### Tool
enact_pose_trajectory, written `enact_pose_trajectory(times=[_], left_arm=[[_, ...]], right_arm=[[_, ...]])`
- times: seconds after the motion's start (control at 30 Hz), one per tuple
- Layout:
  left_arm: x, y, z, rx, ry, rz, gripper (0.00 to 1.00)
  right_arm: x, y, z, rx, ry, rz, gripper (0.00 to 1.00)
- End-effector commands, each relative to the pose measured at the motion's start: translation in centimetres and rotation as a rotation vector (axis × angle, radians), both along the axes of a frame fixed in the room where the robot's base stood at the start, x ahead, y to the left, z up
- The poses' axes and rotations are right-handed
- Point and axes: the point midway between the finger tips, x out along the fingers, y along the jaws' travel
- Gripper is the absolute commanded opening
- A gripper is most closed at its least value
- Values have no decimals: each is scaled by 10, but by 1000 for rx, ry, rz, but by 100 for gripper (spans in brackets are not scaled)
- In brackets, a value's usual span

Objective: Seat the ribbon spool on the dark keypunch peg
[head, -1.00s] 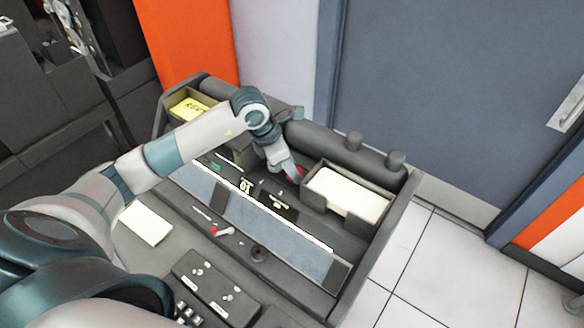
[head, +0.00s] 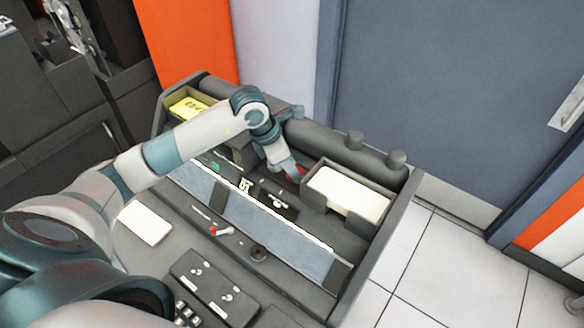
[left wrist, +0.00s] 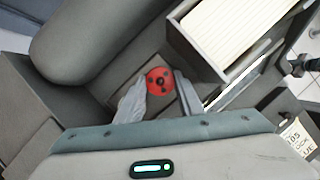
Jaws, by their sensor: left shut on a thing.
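The red round ribbon spool (left wrist: 160,81) shows between the fingertips of my left gripper (left wrist: 158,92) in the left wrist view. The gripper is shut on it. In the head view my left gripper (head: 288,171) reaches down at the back of the dark keypunch, beside the card tray, and only a little red of the spool (head: 300,172) shows. The peg is not visible; I cannot tell whether the spool is around it or above it. My right gripper is not in view.
The card tray (head: 314,202) with pale cards stands close to the right of the gripper. A box with a yellow card (head: 188,107) is at the back left. A pale card (head: 145,223) lies on the front left desk.

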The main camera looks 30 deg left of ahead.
Motion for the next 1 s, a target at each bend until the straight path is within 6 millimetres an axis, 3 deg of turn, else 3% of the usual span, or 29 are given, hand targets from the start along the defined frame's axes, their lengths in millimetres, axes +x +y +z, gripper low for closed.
enact_pose_trajectory(times=[0.47, 0.5, 0.57, 1.0], left_arm=[[0, 0, -1, -1, 1, 0, 13], [0, 0, -1, -1, 1, 0, 44], [0, 0, -1, 0, 1, 0, 56], [-3, -3, -4, -4, 9, -7, 56]], right_arm=[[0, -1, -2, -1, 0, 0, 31], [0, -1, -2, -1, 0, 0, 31], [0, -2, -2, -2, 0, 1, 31], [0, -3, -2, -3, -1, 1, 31]])
